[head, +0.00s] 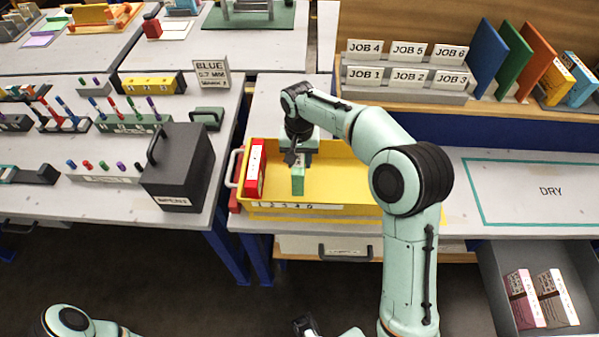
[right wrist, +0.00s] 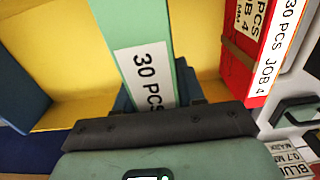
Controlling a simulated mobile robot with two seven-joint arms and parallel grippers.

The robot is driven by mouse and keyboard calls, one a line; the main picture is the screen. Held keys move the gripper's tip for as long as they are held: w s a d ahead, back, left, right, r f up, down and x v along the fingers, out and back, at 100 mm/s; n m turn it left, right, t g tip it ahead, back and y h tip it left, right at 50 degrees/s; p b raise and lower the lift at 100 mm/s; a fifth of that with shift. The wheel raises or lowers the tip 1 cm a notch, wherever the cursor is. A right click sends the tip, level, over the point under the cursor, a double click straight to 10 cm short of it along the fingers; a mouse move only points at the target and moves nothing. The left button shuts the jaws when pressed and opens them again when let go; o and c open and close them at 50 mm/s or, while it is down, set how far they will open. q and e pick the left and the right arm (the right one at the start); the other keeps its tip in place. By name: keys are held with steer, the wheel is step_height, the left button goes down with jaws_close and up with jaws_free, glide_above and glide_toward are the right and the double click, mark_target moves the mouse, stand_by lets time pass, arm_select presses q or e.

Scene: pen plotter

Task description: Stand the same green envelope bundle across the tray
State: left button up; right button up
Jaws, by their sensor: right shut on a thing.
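The yellow tray (head: 340,185) sits on the middle bench, with a numbered white strip along its front. My right gripper (head: 298,163) reaches down into it from above, shut on the green envelope bundle (head: 298,183). The bundle is upright, to the right of a red bundle (head: 255,170) and apart from it. In the right wrist view the green bundle (right wrist: 146,60) shows a white "30 PCS" label. Its lower end is hidden, so I cannot tell whether it touches the tray floor. My left arm is at the bottom edge; its gripper (head: 305,326) is mostly cut off.
The red bundle in the right wrist view (right wrist: 255,50) reads JOB 4. A job-label rack (head: 408,80) stands behind the tray. A dark box (head: 178,168) is on the left bench. The DRY area (head: 510,200) is empty. An open drawer (head: 500,275) holds two bundles.

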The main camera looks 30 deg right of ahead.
step_height(320, 180, down, 6)
steer(key=shift+r+b, duration=0.1)
steer(key=shift+b, duration=0.2)
steer(key=o, duration=1.2)
steer(key=shift+c, duration=0.2)
step_height(320, 180, up, 12)
steer(key=shift+r+p, duration=0.1)
steer(key=shift+p, duration=0.75)
